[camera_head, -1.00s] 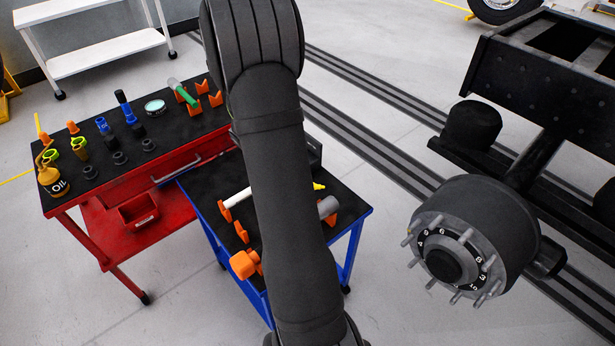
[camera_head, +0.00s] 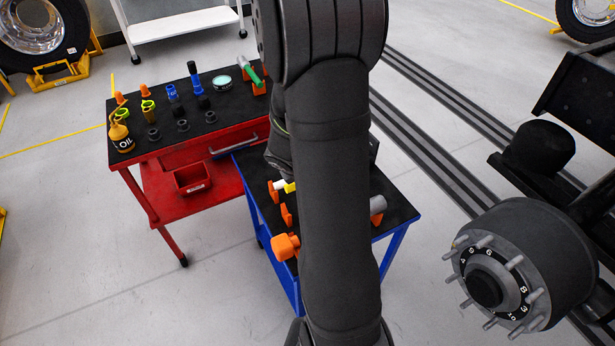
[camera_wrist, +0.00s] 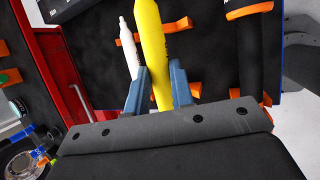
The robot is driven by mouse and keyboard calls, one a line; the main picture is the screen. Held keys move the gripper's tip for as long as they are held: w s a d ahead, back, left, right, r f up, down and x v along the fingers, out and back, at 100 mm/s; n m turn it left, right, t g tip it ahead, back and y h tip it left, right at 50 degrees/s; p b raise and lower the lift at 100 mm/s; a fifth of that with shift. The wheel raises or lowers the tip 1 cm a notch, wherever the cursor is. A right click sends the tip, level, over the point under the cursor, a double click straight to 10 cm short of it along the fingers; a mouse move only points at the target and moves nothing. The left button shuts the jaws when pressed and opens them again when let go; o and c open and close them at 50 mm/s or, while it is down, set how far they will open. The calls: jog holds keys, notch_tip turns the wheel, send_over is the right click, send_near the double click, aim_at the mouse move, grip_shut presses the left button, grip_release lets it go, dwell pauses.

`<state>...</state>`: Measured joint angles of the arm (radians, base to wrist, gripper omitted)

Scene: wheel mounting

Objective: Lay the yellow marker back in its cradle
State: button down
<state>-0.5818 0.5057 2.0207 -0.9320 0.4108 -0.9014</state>
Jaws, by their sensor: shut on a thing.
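The yellow marker (camera_wrist: 153,45) stands out lengthwise between the two blue fingers of my gripper (camera_wrist: 157,88) in the wrist view. My gripper is shut on it. Orange cradle supports (camera_wrist: 180,25) show on the black top, to the right of the marker. A lower support (camera_wrist: 195,90) shows beside the right finger. I cannot tell the marker's height above them. A white marker (camera_wrist: 130,50) lies just left of the yellow one. In the head view a bit of the yellow marker (camera_head: 290,187) shows left of my arm; my arm hides the gripper.
The blue cart (camera_head: 285,285) has a black top with an orange-headed tool (camera_head: 286,247) and a grey cylinder (camera_head: 378,205). An orange-and-black tool (camera_wrist: 250,45) lies right in the wrist view. The red cart (camera_head: 155,190) stands behind left; the wheel hub (camera_head: 485,285) is right.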

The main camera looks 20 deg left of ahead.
notch_tip(320, 180, down, 7)
dwell(0.6)
dwell(0.9)
jog(key=shift+f, duration=0.8)
jog(key=shift+f, duration=0.65)
jog(key=c, duration=1.2)
grip_release()
jog(key=shift+o, duration=0.2)
jog(key=shift+r, duration=0.1)
jog(key=v, duration=1.7)
jog(key=shift+s+r, duration=0.1)
